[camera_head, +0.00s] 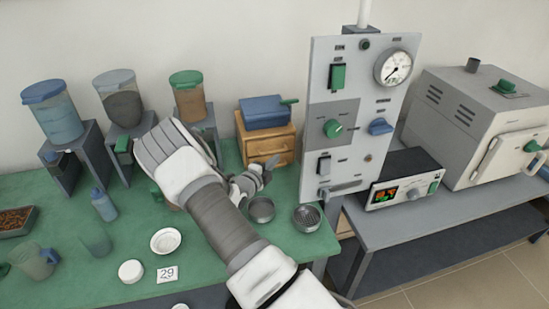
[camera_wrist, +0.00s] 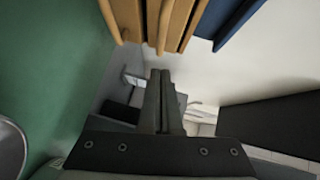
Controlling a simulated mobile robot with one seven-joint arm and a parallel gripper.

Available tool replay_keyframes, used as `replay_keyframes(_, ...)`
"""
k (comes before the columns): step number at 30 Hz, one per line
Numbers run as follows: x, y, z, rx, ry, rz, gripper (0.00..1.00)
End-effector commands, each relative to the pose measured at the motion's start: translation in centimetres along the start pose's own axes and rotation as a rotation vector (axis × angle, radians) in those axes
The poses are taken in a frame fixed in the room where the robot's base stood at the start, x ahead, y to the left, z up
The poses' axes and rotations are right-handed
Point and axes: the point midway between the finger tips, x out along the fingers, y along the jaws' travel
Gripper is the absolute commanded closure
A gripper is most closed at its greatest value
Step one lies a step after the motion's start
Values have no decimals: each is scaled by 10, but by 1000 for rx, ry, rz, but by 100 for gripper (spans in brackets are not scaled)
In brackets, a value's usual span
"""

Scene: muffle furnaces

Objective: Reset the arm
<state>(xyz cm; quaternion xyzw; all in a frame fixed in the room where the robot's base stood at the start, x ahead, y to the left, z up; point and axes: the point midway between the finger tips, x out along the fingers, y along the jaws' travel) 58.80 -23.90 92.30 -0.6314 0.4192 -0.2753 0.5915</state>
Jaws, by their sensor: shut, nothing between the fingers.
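My arm reaches over the green table (camera_head: 70,190) in the head view. My gripper (camera_head: 270,163) is in front of the small wooden drawer box (camera_head: 279,143), near the table's right end. In the wrist view my gripper (camera_wrist: 161,73) shows its two dark fingers together, with nothing between them. The edge of the wooden box (camera_wrist: 181,22) is at the top of that view, beyond the fingertips. Whether the fingers touch the box cannot be told.
A grey control panel (camera_head: 335,165) with a gauge stands right of my gripper. Metal dishes (camera_head: 261,209) sit below it. Lidded containers (camera_head: 53,112) stand on grey stands at the back left. A furnace (camera_head: 470,120) and a digital controller (camera_head: 405,190) stand on the grey bench.

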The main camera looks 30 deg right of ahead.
Motion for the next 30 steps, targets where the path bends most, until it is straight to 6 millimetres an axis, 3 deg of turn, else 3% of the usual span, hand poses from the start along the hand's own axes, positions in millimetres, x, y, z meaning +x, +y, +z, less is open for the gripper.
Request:
replay_keyframes(6, -51, 0, 1, -1, -3, 1, 100)
replay_keyframes(12, -86, 1, 0, 0, -1, 2, 100)
replay_keyframes(18, -100, 0, -1, 0, 1, 1, 100)
replay_keyframes(24, -102, -2, -3, 24, 11, 6, 100)
replay_keyframes(30, -109, -31, -30, 314, 129, 60, 100)
